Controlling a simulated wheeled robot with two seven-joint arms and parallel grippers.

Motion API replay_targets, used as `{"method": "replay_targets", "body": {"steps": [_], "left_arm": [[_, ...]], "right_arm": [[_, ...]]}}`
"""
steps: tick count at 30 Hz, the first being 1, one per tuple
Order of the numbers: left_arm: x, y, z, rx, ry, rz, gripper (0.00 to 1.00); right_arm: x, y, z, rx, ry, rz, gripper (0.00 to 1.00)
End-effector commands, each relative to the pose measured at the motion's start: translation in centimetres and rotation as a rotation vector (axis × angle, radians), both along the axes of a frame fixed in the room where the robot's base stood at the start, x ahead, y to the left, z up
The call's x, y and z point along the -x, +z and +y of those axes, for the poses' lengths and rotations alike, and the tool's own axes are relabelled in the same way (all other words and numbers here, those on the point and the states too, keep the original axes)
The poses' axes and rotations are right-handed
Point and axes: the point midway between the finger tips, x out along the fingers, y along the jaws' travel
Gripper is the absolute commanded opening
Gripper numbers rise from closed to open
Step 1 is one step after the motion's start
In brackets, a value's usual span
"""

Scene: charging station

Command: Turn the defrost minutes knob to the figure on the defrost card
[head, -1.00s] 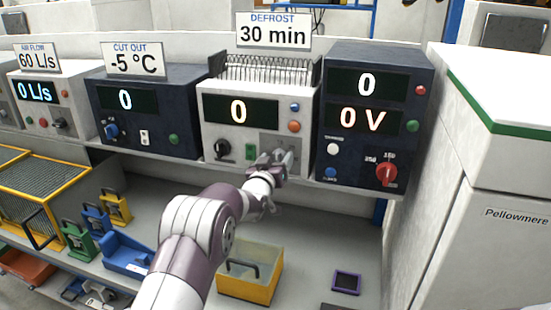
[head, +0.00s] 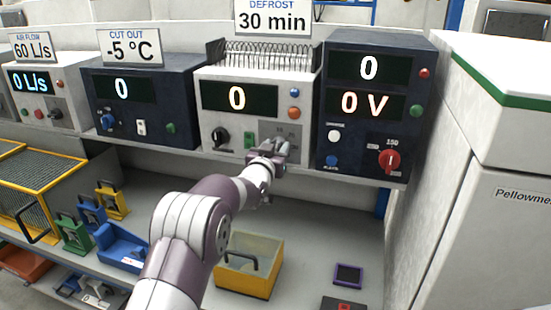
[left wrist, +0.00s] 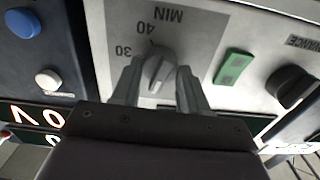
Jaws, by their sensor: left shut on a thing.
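The defrost card (head: 272,18) stands on top of the white defrost unit and reads 30 min. The unit's display (head: 238,98) shows 0. My left gripper (head: 275,147) is at the lower right of this unit's front and covers most of the knob there. In the left wrist view the grey defrost minutes knob (left wrist: 158,70) sits between the two fingers of my left gripper (left wrist: 157,88), which is shut on it. The MIN scale (left wrist: 160,28) beside it shows 30 and 40; other figures are hidden. The knob's exact setting is hard to tell. My right gripper is not in view.
A green switch (head: 250,142) and a black knob (head: 220,137) lie left of my gripper on the same front. A dark unit with a red knob (head: 389,160) stands close on the right. A yellow bin (head: 248,280) is on the shelf below.

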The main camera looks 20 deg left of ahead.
Motion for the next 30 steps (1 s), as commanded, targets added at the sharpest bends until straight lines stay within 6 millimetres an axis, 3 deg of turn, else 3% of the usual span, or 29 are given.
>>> {"method": "replay_targets", "body": {"steps": [1, 9, 30], "left_arm": [[0.0, -0.7, 0.0, -0.041, 0.000, -0.007, 0.13], [0.0, -0.7, -0.1, -0.299, -0.001, -0.015, 0.13], [0.0, -0.7, -0.4, -0.964, -0.002, -0.033, 0.13]], "right_arm": [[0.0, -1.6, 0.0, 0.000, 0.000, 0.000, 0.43], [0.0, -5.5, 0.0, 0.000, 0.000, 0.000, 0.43], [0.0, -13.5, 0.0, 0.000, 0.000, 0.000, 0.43]]}}
